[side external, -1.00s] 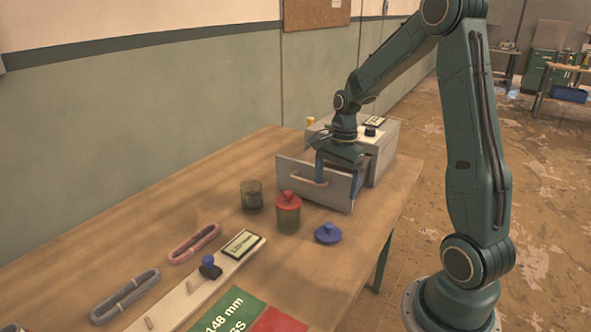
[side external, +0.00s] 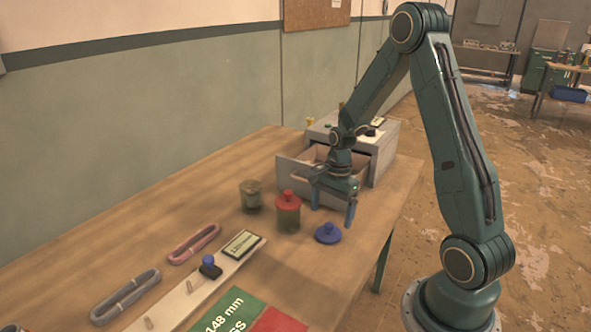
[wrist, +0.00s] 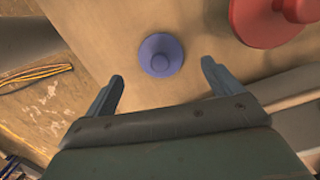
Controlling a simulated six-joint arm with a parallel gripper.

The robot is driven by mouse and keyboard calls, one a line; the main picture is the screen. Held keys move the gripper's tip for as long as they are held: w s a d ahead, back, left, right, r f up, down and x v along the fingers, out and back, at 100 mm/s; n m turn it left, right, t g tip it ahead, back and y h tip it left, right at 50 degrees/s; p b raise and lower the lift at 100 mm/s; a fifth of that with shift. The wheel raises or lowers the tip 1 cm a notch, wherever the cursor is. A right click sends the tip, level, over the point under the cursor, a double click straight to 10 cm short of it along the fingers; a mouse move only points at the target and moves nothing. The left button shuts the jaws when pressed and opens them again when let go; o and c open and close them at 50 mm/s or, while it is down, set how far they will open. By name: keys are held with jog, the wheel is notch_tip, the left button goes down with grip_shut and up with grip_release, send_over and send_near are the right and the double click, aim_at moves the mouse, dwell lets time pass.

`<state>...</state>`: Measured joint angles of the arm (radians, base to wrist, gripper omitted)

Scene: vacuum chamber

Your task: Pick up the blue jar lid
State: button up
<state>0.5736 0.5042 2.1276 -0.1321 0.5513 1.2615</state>
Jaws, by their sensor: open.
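The blue jar lid (side external: 328,233) lies flat on the wooden table with its round knob up, near the table's right edge. In the wrist view the blue lid (wrist: 161,55) sits beyond the fingertips, roughly centred between them. My gripper (side external: 333,212) is open and empty above the table, behind the lid in the side view and apart from it. In the wrist view my gripper (wrist: 163,73) shows two spread fingers with nothing between them.
A jar with a red lid (side external: 288,211) stands just left of the blue lid, and the red lid is large in the wrist view (wrist: 272,18). A lidless glass jar (side external: 251,195) stands further left. Behind is a grey box with an open drawer (side external: 295,176).

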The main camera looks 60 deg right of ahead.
aim_at(329, 225)
jog(key=shift+f, duration=0.15)
jog(key=shift+a+f, duration=0.15)
jog(key=shift+f, duration=1.1)
jog(key=shift+a+f, duration=0.15)
jog(key=shift+f, duration=1.1)
jog(key=shift+c, duration=0.2)
jog(key=c, duration=1)
